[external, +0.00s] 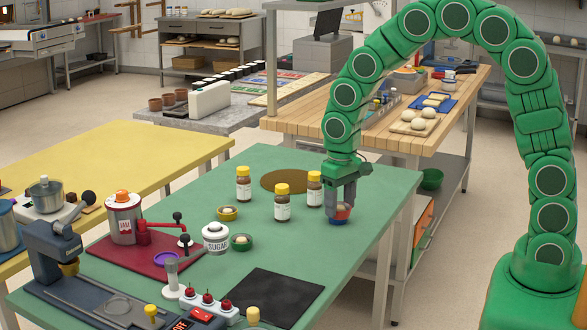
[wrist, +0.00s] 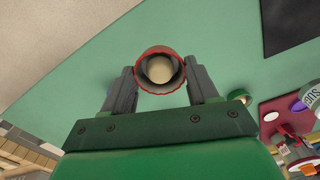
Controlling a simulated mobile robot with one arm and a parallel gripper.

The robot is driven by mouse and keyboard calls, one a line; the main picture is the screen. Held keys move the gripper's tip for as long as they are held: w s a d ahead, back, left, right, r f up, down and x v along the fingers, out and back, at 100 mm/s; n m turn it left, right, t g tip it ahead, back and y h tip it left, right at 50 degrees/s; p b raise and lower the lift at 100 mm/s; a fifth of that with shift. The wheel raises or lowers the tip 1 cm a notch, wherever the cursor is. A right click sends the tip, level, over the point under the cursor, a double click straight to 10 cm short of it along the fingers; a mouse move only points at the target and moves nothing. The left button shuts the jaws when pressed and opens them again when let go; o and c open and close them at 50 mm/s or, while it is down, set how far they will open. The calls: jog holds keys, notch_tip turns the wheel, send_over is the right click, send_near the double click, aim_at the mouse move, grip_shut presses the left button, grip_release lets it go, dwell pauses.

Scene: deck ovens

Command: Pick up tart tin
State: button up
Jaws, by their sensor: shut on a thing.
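A small round tart tin (external: 340,219) with a red rim is at the right part of the green table. In the wrist view the tart tin (wrist: 142,78) shows its red rim and dark inside, with a pale ball in it. My gripper (external: 342,205) points down from above and is shut on this tin, with one finger on each side. In the wrist view my gripper (wrist: 160,88) has its fingers against the tin's sides. I cannot tell whether the tin's base touches the table.
Several brown jars with yellow lids (external: 283,204) stand left of my gripper, by a round brown mat (external: 276,181). A yellow tin (external: 228,213), a green tin (external: 242,244) and a sugar pot (external: 215,238) are further left. A black mat (external: 270,298) lies in front. The green table (external: 340,252) is clear before the held tin.

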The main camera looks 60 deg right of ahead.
aim_at(271, 296)
jog(key=s+r, duration=0.3)
jog(key=s, duration=0.4)
jog(key=shift+s+r, duration=0.25)
jog(key=shift+s, duration=0.1)
jog(key=w+f+n, duration=0.1)
jog(key=w+f, duration=0.1)
jog(key=w, duration=0.3)
jog(key=w+f+n, duration=0.1)
jog(key=w+f, duration=0.2)
jog(key=w, duration=0.3)
jog(key=w+f+n, duration=0.1)
jog(key=w+f, duration=0.1)
jog(key=w, duration=0.3)
jog(key=shift+w+f+n, duration=0.2)
jog(key=shift+w+n, duration=0.1)
jog(key=shift+n, duration=0.1)
